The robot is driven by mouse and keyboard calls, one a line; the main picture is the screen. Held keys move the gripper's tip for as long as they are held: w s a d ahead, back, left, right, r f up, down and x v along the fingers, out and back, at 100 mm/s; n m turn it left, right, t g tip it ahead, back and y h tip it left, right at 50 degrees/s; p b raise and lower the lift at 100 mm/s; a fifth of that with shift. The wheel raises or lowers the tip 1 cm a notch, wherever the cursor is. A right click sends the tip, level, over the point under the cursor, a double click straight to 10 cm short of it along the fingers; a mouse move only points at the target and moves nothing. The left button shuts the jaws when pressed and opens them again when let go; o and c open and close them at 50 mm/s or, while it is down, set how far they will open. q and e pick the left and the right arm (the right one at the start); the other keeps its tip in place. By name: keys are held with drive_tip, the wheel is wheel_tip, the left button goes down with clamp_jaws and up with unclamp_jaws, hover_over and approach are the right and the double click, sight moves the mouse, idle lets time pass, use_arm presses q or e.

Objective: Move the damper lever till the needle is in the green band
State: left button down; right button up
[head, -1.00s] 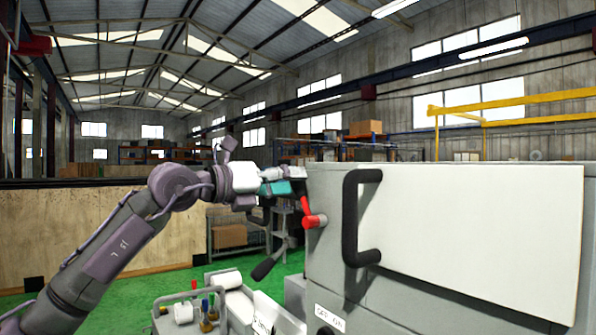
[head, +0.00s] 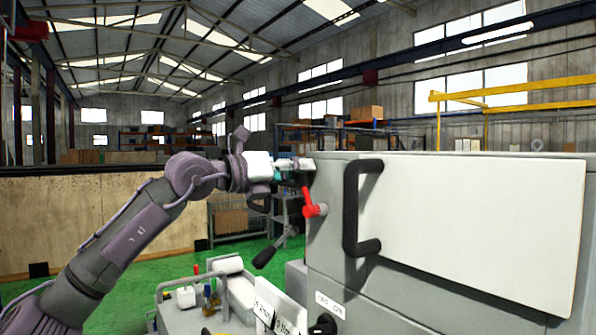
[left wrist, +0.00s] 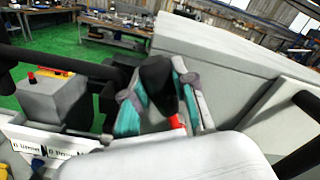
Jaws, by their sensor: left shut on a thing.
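The damper lever (head: 309,200) is red and stands on the left side of the grey machine, tilted a little to the left above its red hub. My left gripper (head: 292,172) is at the lever's upper end. In the left wrist view a black knob (left wrist: 157,84) sits between the teal fingers of my left gripper (left wrist: 158,95), which is shut on it. A bit of the red lever (left wrist: 177,121) shows just below the knob. No gauge needle or green band can be made out in either view. My right gripper is not in view.
The grey machine (head: 330,255) with its white door and black door handle (head: 353,210) fills the right side. A black-gripped lever (head: 268,254) is below my left arm. A tool caddy (head: 192,297) stands at the lower left. Green floor lies behind.

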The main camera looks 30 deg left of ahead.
use_arm(q)
drive_tip(key=shift+s+d+r+m+b, duration=0.1)
drive_tip(key=shift+s+d+m+b, duration=0.1)
drive_tip(key=shift+d+m+b, duration=0.3)
drive_tip(key=shift+s+d+r+m, duration=0.2)
drive_tip(key=shift+d+r+m, duration=0.15)
drive_tip(key=shift+m, duration=0.55)
drive_tip(key=c, duration=0.9)
unclamp_jaws()
drive_tip(key=v, duration=1.2)
drive_tip(key=shift+f, duration=0.1)
